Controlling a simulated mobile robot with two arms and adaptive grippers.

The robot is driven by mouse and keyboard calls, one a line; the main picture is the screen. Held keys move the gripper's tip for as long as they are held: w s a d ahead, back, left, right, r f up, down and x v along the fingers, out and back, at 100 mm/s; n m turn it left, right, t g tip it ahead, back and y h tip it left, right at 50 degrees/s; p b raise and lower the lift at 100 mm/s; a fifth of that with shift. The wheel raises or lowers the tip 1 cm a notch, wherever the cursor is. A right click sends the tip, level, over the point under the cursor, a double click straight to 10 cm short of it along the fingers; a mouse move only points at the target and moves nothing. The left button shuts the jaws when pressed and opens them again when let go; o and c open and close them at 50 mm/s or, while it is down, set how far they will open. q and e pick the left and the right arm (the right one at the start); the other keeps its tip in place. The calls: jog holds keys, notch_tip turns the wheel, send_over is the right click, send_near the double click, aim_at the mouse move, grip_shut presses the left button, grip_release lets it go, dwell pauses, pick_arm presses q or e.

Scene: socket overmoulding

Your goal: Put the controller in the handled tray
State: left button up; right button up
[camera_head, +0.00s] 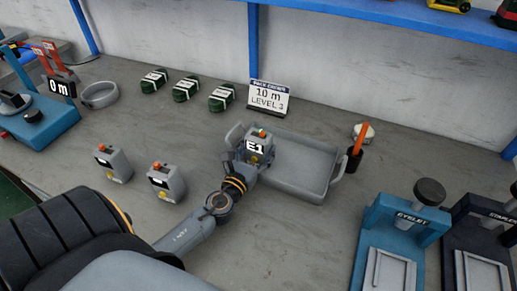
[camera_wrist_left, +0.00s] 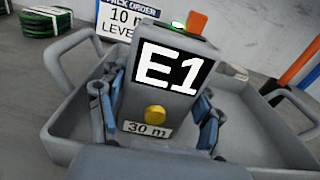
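The controller is a grey box labelled E1 (camera_head: 256,148), with an orange and green top and a yellow button. It also shows in the left wrist view (camera_wrist_left: 165,95), where a "30 m" label is seen. It is upright, slightly tilted, inside the left part of the grey handled tray (camera_head: 312,188); whether its base touches the tray floor is hidden. The tray walls show around it in the wrist view (camera_wrist_left: 255,135). My left gripper (camera_head: 252,170) has a finger against each side of the controller (camera_wrist_left: 158,118). My right gripper is not in view.
Two similar grey boxes (camera_head: 114,164) (camera_head: 167,183) stand left of the tray. An orange-handled tool (camera_head: 358,140) is close to the right handle. Blue (camera_head: 405,220) and dark (camera_head: 484,225) presses stand front right.

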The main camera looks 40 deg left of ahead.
pick_arm(q)
jog(key=shift+o, duration=1.3)
jog(key=shift+r, duration=0.1)
jog(key=shift+s, duration=0.15)
jog(key=s+b, duration=0.1)
jog(key=s, duration=0.2)
jog(key=s+d+b, duration=0.1)
jog(key=s, duration=0.3)
jog(key=s+d+b, duration=0.1)
jog(key=s, duration=0.2)
jog(key=shift+s+d, duration=0.1)
jog(key=shift+s, duration=0.05)
jog(key=shift+s+d+r, duration=0.1)
jog(key=shift+s, duration=0.5)
